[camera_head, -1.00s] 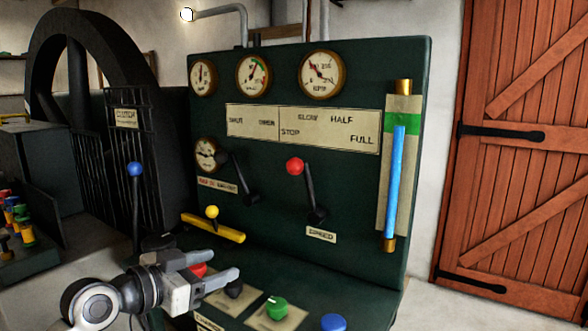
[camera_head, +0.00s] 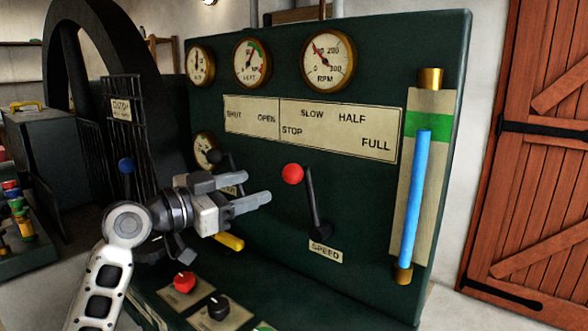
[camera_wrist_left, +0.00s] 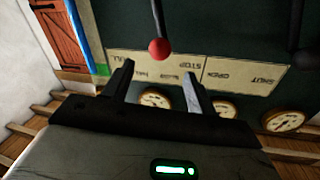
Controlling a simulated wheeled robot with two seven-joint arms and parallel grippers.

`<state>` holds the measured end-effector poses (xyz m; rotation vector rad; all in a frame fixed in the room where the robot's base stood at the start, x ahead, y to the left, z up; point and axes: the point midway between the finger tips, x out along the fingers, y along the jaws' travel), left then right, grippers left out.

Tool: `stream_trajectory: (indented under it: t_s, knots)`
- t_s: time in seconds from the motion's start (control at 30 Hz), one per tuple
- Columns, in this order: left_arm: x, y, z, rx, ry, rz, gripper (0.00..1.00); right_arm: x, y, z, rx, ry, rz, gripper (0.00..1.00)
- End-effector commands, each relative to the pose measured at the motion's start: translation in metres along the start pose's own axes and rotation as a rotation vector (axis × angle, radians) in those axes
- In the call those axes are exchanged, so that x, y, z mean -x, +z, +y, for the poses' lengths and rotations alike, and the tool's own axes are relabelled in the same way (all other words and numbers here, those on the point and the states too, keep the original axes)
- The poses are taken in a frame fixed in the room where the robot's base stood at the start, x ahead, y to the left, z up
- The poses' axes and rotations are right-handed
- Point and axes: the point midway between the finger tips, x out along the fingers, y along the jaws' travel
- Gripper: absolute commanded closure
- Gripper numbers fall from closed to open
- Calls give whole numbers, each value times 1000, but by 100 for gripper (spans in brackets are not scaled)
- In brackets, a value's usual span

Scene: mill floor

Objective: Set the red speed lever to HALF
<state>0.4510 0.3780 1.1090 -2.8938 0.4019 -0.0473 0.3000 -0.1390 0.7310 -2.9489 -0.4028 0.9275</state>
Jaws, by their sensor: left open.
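The red speed lever (camera_head: 293,174) is on the green panel, a dark arm with a red ball knob. Its arm leans up and slightly left from a pivot above the SPEED label (camera_head: 326,252), and the knob is below the STOP mark. The scale plate (camera_head: 345,128) above it reads STOP, SLOW, HALF, FULL. My left gripper (camera_head: 258,190) is open and empty, to the left of the knob and apart from it. In the left wrist view the red knob (camera_wrist_left: 159,49) shows beyond and between the open fingers (camera_wrist_left: 158,80). My right gripper is not in view.
A black lever knob (camera_head: 213,157) and a yellow handle (camera_head: 230,242) are close to my left gripper, partly hidden by it. A red knob (camera_head: 184,282) and black knob (camera_head: 218,306) are on the console below. A blue gauge tube (camera_head: 412,195) is at right.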

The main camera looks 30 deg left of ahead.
Motion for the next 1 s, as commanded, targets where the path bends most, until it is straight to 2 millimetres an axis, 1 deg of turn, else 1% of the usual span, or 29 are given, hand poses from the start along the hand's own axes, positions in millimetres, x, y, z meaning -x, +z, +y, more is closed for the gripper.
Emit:
stream_trajectory:
  t_s: [0.03,0.1,0.3,0.4,0.5,0.6,0.7,0.93,0.97,1.0]
  knots:
    - [-12,-4,-1,4,1,3,43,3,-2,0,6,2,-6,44]
    - [-28,-4,-1,5,2,4,43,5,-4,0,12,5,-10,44]
    - [-70,-3,0,5,1,3,43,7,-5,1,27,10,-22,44]
    - [-86,-3,0,2,1,2,43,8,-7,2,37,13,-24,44]
    - [-98,-2,0,3,0,1,43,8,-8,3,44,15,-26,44]
    - [-106,-1,0,1,0,0,43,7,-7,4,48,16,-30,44]
    - [-109,0,0,1,0,-1,43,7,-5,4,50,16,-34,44]
    - [-109,0,0,0,0,-1,43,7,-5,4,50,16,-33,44]
    - [-109,0,0,0,0,-1,45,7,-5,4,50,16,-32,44]
    - [-109,0,0,0,0,-1,57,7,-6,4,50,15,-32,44]
